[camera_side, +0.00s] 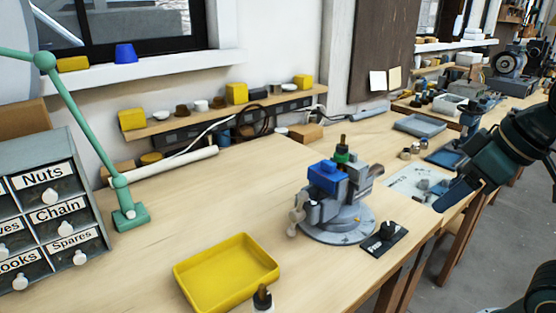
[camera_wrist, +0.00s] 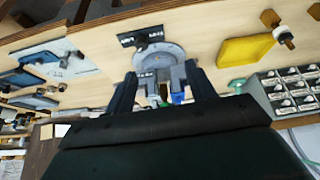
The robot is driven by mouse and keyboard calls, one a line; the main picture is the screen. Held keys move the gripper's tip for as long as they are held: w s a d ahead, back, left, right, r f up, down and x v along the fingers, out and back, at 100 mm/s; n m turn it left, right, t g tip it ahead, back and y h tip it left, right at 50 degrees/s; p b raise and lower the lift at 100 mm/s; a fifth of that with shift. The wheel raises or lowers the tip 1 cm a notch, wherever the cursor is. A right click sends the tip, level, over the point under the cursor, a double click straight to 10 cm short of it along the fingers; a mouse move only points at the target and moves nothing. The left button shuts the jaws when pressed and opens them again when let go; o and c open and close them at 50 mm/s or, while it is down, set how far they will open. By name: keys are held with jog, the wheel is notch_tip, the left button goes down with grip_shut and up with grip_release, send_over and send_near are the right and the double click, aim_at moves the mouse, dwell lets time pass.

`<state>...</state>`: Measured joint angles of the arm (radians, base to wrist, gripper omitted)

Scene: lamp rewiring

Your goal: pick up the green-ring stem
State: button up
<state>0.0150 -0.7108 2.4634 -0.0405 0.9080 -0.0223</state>
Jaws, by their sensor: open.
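The green-ring stem (camera_side: 342,153) stands upright with a dark top and a green band, just behind the blue block (camera_side: 328,176) at the grey vise (camera_side: 338,212) in the side view. Its lower part is hidden, so I cannot tell whether the jaws hold it. In the wrist view the vise (camera_wrist: 158,56) lies between my fingers, with a bit of the blue block (camera_wrist: 177,98) showing; the stem is not clear there. In the side view my gripper (camera_side: 452,194) is right of the vise, apart from the stem.
A yellow tray (camera_side: 226,270) lies front left, with another dark-topped stem (camera_side: 262,297) by its front edge. A black labelled plate (camera_side: 384,239) lies right of the vise. A green lamp (camera_side: 130,217) and drawer cabinet (camera_side: 50,200) stand left. The bench between is clear.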

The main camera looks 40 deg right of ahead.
jog(key=w+a+r+n+y, duration=0.1)
jog(key=w+a+r+n, duration=0.15)
jog(key=w, duration=0.35)
jog(key=r+n+g+y, duration=0.1)
jog(key=n+g+y, duration=0.25)
jog(key=n, duration=0.65)
send_over(346, 145)
jog(key=s+d, duration=0.1)
jog(key=s, duration=0.1)
jog(key=shift+w+d+f+n+g+h, duration=0.15)
jog(key=shift+w+d+h, duration=0.1)
jog(key=shift+w, duration=0.1)
jog(key=shift+w+d+f+n+g+h, duration=0.1)
jog(key=shift+w+d+f, duration=0.1)
jog(key=shift+w, duration=0.1)
jog(key=shift+x, duration=0.8)
jog(key=shift+a, duration=0.15)
jog(key=shift+x, duration=2.9)
